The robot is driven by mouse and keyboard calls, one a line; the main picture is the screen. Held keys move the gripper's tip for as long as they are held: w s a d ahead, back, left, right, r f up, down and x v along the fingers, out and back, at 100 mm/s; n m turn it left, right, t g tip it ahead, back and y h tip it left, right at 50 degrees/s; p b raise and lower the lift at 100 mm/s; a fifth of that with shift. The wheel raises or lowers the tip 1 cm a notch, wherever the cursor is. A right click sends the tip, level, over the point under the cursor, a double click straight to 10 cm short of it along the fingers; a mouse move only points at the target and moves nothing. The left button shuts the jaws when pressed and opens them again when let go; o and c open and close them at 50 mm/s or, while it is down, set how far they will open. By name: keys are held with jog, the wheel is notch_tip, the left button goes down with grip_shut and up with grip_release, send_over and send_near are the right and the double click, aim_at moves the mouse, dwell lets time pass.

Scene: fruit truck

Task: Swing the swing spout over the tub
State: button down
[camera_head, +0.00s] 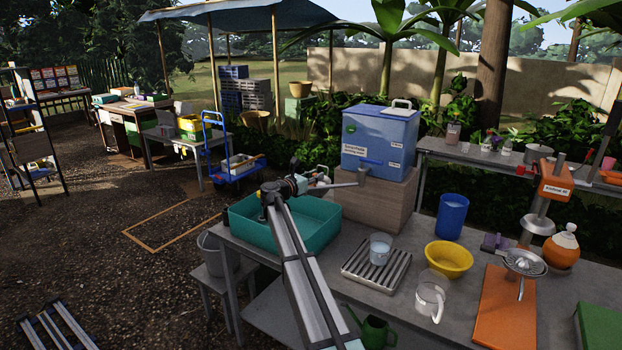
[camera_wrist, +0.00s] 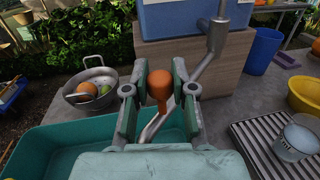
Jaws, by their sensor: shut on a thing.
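The swing spout (camera_head: 347,184) is a bent grey metal pipe coming from the lower front of a blue cooler (camera_head: 380,138). In the wrist view the spout (camera_wrist: 214,45) runs down and left to an orange knob handle (camera_wrist: 160,90). My gripper (camera_wrist: 160,78) is shut on this handle, one finger on each side. In the head view my gripper (camera_head: 316,181) is above the right part of the teal tub (camera_head: 262,243). The spout's lower end reaches over the tub in the wrist view, partly hidden by my gripper.
The cooler stands on a wooden block (camera_head: 375,204). A metal colander with fruit (camera_wrist: 92,83) is behind the tub. To the right are a slatted drip tray (camera_head: 376,268) with a clear cup (camera_head: 380,247), a yellow bowl (camera_head: 449,258) and a blue cup (camera_head: 452,216).

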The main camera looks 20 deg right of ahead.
jog(key=shift+w+r, duration=0.15)
jog(key=c, duration=1.2)
grip_release()
jog(key=shift+d, duration=0.1)
jog(key=shift+o, duration=1.4)
jog(key=shift+d, duration=0.1)
jog(key=shift+a, duration=0.2)
jog(key=v, duration=1.1)
jog(key=shift+s+a, duration=0.2)
jog(key=shift+a, duration=0.15)
